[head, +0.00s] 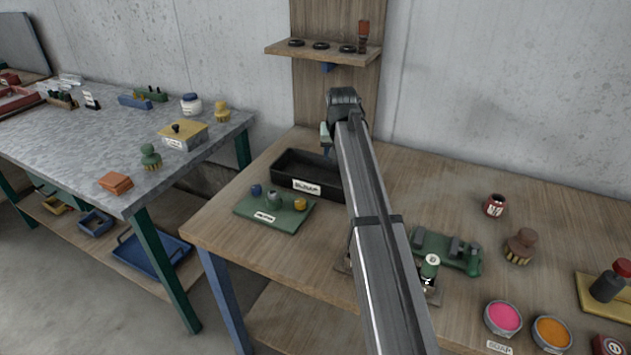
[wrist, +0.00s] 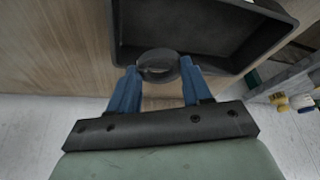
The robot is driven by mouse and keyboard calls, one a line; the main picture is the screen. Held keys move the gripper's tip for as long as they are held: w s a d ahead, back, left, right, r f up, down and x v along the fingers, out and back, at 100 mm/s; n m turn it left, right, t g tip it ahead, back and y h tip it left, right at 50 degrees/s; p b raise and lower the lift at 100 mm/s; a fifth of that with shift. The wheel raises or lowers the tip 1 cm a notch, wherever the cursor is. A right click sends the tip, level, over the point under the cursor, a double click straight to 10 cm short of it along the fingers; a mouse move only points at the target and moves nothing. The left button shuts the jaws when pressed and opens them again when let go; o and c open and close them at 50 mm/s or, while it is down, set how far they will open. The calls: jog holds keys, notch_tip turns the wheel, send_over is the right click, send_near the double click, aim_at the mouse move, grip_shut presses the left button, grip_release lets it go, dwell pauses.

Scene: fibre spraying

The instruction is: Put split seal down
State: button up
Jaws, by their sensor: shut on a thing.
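My gripper (wrist: 158,78) has blue fingers, shut on a dark ring, the split seal (wrist: 158,74), in the wrist view. The seal sits between the fingertips, by the near rim of a black tray (wrist: 193,64); whether it touches the tray I cannot tell. In the head view my gripper (head: 327,143) is just above the back right part of the black tray (head: 283,173), which carries a white label on its front wall. The arm hides the tray's right end. The seal cannot be made out there.
A green board (head: 253,220) with small knobs lies in front of the tray. A grey bench (head: 75,160) is at left.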

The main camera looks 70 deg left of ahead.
jog(key=n, duration=0.1)
send_near(333, 184)
jog(key=shift+g, duration=0.3)
jog(key=shift+w+x, duration=0.1)
jog(key=shift+x, duration=1.4)
jog(key=shift+w+x, duration=0.15)
jog(key=shift+x, duration=1.3)
jog(key=shift+d+f, duration=0.1)
jog(key=shift+f, duration=0.05)
jog(key=o, duration=1)
jog(key=v, duration=1.2)
jog(key=shift+d, duration=0.1)
